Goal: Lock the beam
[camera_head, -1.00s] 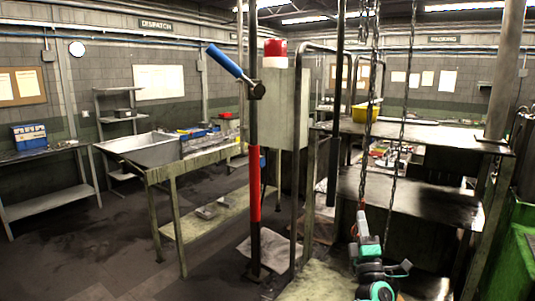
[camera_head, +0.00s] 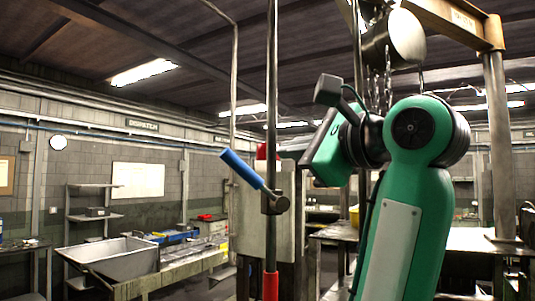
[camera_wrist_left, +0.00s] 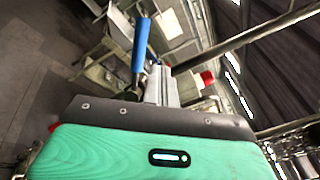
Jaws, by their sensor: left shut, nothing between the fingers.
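A lever with a blue handle (camera_head: 242,169) slants up to the left from a dark clamp (camera_head: 275,203) on a thin vertical pole. The pole's lower part is red (camera_head: 270,286). The blue handle also shows in the left wrist view (camera_wrist_left: 140,45), beyond the green gripper body. An ochre overhead beam (camera_head: 440,20) with a label spans the top right. My left gripper (camera_head: 322,155) is raised to the right of the lever, apart from it. It is shut and empty; its fingertips are hard to make out. My right gripper is out of view.
A metal sink bench (camera_head: 115,262) is at the lower left. Chains (camera_head: 388,75) hang from a drum (camera_head: 393,40) behind my arm. A thick post (camera_head: 500,145) stands at the right.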

